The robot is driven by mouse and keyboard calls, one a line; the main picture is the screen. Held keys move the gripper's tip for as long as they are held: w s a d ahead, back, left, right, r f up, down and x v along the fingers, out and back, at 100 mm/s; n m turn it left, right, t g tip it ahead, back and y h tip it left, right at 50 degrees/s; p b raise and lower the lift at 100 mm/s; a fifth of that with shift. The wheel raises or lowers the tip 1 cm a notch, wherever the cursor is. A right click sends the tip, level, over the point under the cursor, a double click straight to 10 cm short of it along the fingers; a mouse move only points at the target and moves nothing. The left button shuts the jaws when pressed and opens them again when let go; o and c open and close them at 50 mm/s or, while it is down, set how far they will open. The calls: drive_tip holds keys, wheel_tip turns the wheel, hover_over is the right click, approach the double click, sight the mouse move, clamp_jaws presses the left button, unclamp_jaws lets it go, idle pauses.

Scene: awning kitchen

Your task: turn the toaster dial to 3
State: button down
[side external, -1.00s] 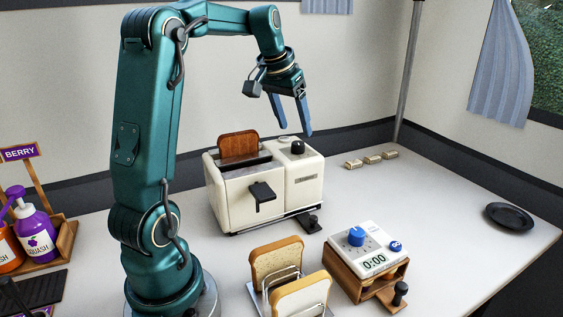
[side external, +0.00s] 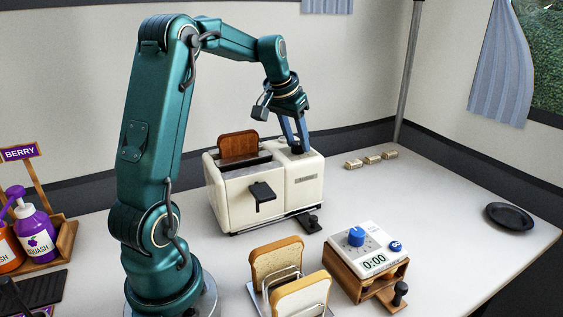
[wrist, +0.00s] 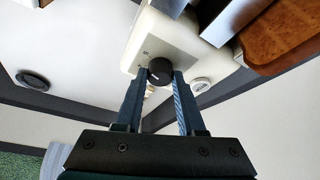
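The cream toaster (side external: 296,188) stands on the counter with brown toast (side external: 238,147) showing in one slot. Its dark round dial (wrist: 160,71) is on the top and shows in the wrist view with a small light mark. The black lever (side external: 262,194) is on the toaster's front.
A timer (side external: 362,245) with a blue knob, reading 0:00, stands in front on a wooden block. A rack with bread slices (side external: 277,262) is left of it. Squash bottles (side external: 36,228) stand far left, a dark plate (side external: 509,216) far right. Small blocks (side external: 372,159) lie behind.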

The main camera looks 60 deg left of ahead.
drive_tip(key=shift+n, duration=0.3)
drive_tip(key=n+g+y, duration=0.1)
drive_tip(key=n, duration=0.3)
drive_tip(key=shift+w+d, duration=0.1)
drive_tip(key=shift+d, duration=0.05)
drive_tip(key=n+g+y, duration=0.1)
drive_tip(key=n+g, duration=0.1)
drive_tip(key=n, duration=0.2)
drive_tip(key=shift+w+n, duration=0.1)
drive_tip(key=shift+n, duration=0.3)
drive_tip(key=n, duration=0.2)
drive_tip(key=n+g, duration=0.1)
drive_tip(key=n, duration=0.1)
drive_tip(key=shift+w+n+g, duration=0.15)
drive_tip(key=shift+n+g, duration=0.15)
drive_tip(key=shift+w+n+g, duration=0.1)
drive_tip(key=shift+n+g, duration=0.5)
drive_tip(key=shift+n, duration=1.6)
